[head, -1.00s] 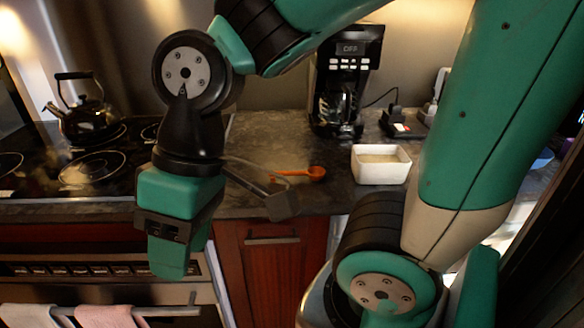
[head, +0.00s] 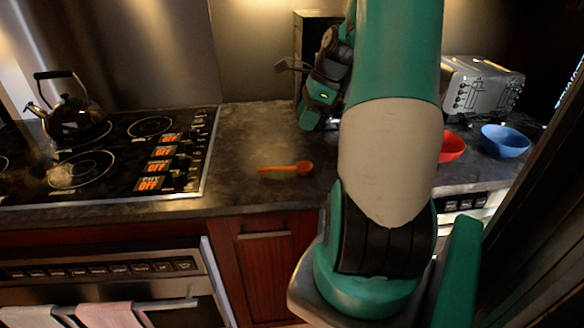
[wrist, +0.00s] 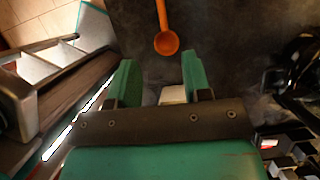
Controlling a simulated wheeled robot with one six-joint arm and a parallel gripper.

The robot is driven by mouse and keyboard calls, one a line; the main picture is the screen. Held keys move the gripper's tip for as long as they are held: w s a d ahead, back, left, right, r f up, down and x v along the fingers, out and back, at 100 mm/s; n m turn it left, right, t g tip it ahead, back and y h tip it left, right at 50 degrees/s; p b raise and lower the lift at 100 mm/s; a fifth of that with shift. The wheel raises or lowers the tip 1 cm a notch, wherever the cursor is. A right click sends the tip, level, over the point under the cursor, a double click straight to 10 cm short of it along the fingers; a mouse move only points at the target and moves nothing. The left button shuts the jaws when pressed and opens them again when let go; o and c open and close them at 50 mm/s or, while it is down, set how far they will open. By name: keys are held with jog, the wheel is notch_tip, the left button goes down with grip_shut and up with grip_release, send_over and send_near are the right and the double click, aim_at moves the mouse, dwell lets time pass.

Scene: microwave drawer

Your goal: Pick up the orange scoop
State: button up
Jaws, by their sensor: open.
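The orange scoop (head: 287,168) lies on the dark countertop (head: 245,135), right of the stove in the head view. In the wrist view the scoop (wrist: 166,40) has its round bowl near the top middle, with its handle running off the top edge. My gripper (head: 310,115) is up and behind the scoop in the head view, partly hidden by my arm. In the wrist view my gripper (wrist: 160,80) is open, with its two green fingers apart. The scoop is beyond the fingertips and not between them.
A kettle (head: 68,112) stands on the stove (head: 110,155) at left. A red bowl (head: 452,147), a blue bowl (head: 505,140) and a toaster (head: 482,85) are at right. A pale thing (wrist: 173,95) shows between my fingers. The counter around the scoop is clear.

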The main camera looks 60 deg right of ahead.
send_over(282, 167)
jog(key=s+d, duration=0.1)
jog(key=s, duration=0.1)
notch_tip(282, 167, down, 9)
jog(key=shift+w+d+f+p, duration=0.1)
jog(key=shift+f+p, duration=0.1)
jog(key=shift+p, duration=0.15)
jog(key=shift+p+x, duration=0.7)
jog(key=shift+x, duration=2.2)
jog(key=shift+d, duration=0.1)
grip_shut()
